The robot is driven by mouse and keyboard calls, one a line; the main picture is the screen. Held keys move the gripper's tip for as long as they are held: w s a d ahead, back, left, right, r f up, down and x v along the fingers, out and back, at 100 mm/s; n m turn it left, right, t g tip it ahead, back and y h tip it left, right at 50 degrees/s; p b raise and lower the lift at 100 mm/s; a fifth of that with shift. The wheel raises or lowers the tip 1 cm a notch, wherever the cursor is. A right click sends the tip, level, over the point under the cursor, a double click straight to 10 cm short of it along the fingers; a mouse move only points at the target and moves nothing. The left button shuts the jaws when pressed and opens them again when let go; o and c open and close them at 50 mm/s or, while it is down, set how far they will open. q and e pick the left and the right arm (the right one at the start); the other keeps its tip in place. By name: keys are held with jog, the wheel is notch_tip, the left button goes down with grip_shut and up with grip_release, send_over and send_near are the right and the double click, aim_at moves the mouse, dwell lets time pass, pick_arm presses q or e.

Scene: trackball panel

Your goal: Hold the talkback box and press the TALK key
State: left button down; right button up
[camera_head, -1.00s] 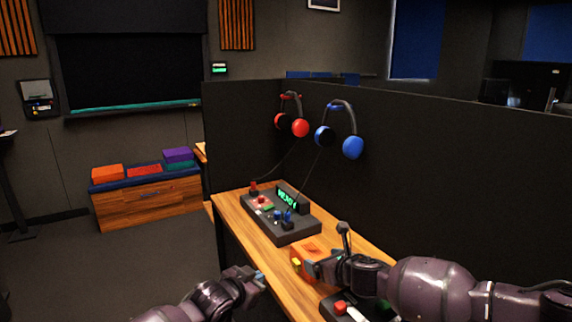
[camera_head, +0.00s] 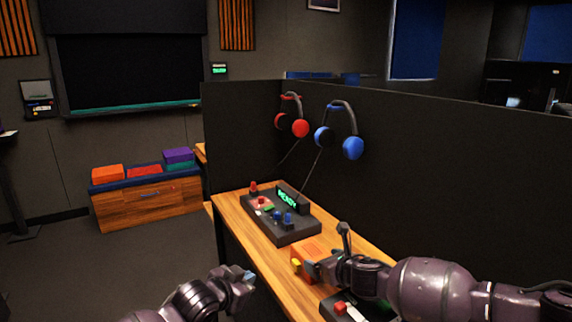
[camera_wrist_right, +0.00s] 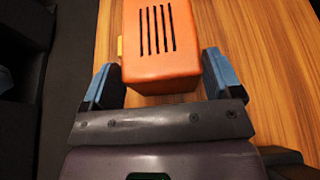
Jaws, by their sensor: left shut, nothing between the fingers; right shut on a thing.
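The orange talkback box (camera_head: 305,256) stands on the wooden desk, in front of the black panel. A yellow key (camera_head: 296,263) shows on its left side, and its slotted top shows in the right wrist view (camera_wrist_right: 158,45). My right gripper (camera_head: 312,268) is at the near end of the box, with its blue-padded fingers on either side of it in the right wrist view (camera_wrist_right: 160,84). It is shut on the box. My left gripper (camera_head: 250,277) is shut and empty, left of the desk edge and apart from the box.
A black control panel (camera_head: 283,232) with red and blue controls and a green READY display (camera_head: 288,198) sits further back on the desk (camera_head: 290,288). Another panel with a red knob (camera_head: 340,307) lies near my right arm. Red headphones (camera_head: 292,122) and blue headphones (camera_head: 340,135) hang on the partition.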

jog(key=o, duration=0.8)
jog(key=shift+s+d, duration=0.1)
jog(key=v, duration=1.1)
jog(key=shift+s+d+r, duration=0.15)
jog(key=shift+s+r, duration=0.1)
jog(key=shift+s, duration=0.05)
pick_arm(q)
jog(key=shift+r, duration=0.1)
pick_arm(e)
jog(key=shift+s+d+r+p, duration=0.25)
jog(key=shift+s+r+p, duration=0.1)
jog(key=shift+s+p, duration=0.1)
pick_arm(q)
notch_tip(320, 180, up, 9)
jog(key=p, duration=0.3)
jog(key=shift+t, duration=0.4)
pick_arm(e)
jog(key=shift+v, duration=2.35)
